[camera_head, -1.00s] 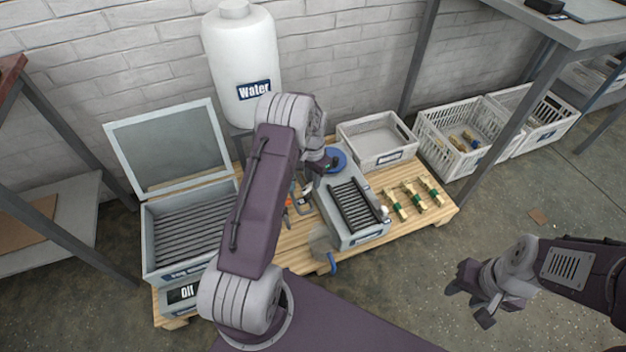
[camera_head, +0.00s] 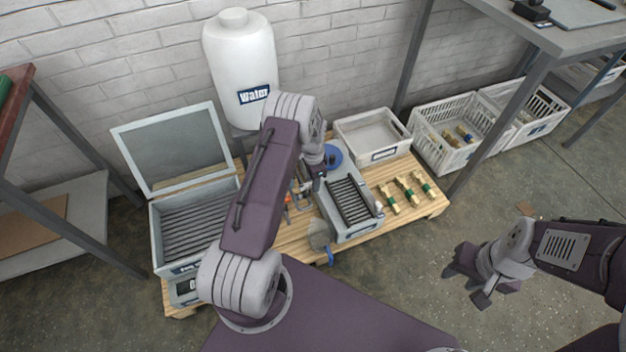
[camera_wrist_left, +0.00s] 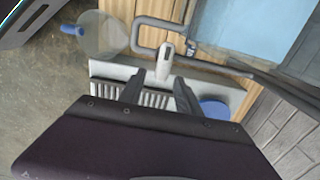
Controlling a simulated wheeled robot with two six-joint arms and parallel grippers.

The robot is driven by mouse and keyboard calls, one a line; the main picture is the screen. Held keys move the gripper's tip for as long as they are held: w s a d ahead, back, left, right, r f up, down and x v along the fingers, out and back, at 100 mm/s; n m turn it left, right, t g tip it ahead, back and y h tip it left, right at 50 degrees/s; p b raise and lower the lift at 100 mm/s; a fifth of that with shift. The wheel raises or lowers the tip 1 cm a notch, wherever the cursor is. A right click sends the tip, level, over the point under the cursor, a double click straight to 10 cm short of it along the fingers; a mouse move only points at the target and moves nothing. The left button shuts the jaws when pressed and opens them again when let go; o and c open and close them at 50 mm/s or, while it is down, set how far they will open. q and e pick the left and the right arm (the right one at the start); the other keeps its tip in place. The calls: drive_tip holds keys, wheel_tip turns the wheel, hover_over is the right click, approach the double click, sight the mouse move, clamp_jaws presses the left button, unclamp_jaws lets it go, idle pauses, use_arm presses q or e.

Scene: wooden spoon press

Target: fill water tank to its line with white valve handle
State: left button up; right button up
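The white valve handle (camera_wrist_left: 165,60) is on a grey bent pipe (camera_wrist_left: 143,32) in the left wrist view. My left gripper (camera_wrist_left: 159,82) has its two dark fingers apart, with the handle's lower end at the gap between the tips; contact cannot be told. A pale blue see-through container (camera_wrist_left: 262,35), perhaps the water tank, is at the upper right; no fill line can be made out. In the head view a white vessel labelled Water (camera_head: 240,70) stands at the back, and my left arm hides part of the pipework. My right gripper (camera_head: 470,287) is open and empty over the floor.
A grey machine with a black slatted top (camera_head: 350,200) and a blue round part (camera_head: 333,156) is beside my left gripper. An open-lidded grey box (camera_head: 165,245) is left. Brass-and-green fittings (camera_head: 405,190) and white crates (camera_head: 442,155) are right.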

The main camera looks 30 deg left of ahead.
use_arm(q)
drive_tip(key=shift+r, duration=0.1)
wheel_tip(320, 180, up, 8)
drive_tip(key=p, duration=0.4)
drive_tip(key=shift+p, duration=0.4)
drive_tip(key=shift+r, duration=0.45)
